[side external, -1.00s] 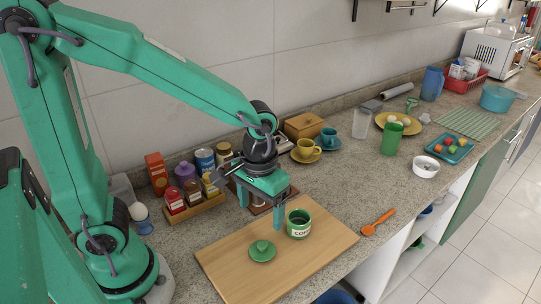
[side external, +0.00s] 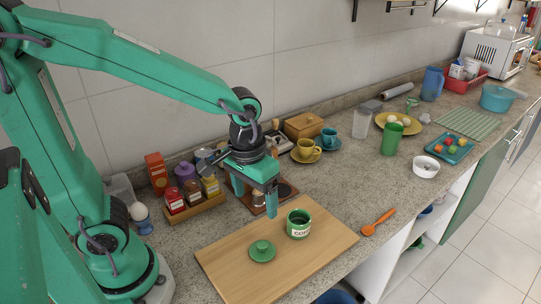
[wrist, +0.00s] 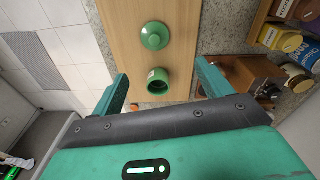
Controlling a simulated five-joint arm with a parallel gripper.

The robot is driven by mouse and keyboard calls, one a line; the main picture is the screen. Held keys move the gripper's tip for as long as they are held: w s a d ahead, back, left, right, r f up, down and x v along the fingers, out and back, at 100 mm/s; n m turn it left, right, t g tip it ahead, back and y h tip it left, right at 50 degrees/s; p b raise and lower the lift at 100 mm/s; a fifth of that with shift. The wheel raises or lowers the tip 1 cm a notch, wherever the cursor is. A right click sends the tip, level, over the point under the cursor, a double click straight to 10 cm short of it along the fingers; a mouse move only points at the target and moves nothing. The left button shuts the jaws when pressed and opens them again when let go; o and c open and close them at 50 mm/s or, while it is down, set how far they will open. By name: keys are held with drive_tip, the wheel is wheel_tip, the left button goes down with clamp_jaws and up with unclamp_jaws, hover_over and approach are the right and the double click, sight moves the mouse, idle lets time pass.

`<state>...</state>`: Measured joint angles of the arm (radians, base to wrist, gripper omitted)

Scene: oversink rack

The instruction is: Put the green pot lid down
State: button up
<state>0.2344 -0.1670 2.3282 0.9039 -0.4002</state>
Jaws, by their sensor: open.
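The green pot lid (side external: 262,251) lies flat, knob up, on the wooden board (side external: 225,262). It also shows in the wrist view (wrist: 154,37), beyond my fingertips. The green pot (side external: 298,225), with a white label, stands upright and uncovered on the board, to the right of the lid and apart from it. My gripper (side external: 256,196) is open and empty, above the counter behind the board, clear of both lid and pot. In the wrist view the pot (wrist: 157,82) shows between the open fingers.
A rack of jars (side external: 193,207) stands left of my gripper. A yellow cup (side external: 305,147) and a wooden box (side external: 303,125) stand farther back. An orange spoon (side external: 377,222) lies right of the board.

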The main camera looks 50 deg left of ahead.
drive_tip(key=s+a+r+m+t, duration=0.2)
drive_tip(key=s+a+r+t, duration=0.2)
drive_tip(key=r, duration=0.4)
drive_tip(key=shift+s+a+r+t, duration=0.2)
drive_tip(key=shift+s+a+t, duration=0.35)
drive_tip(key=shift+a, duration=0.75)
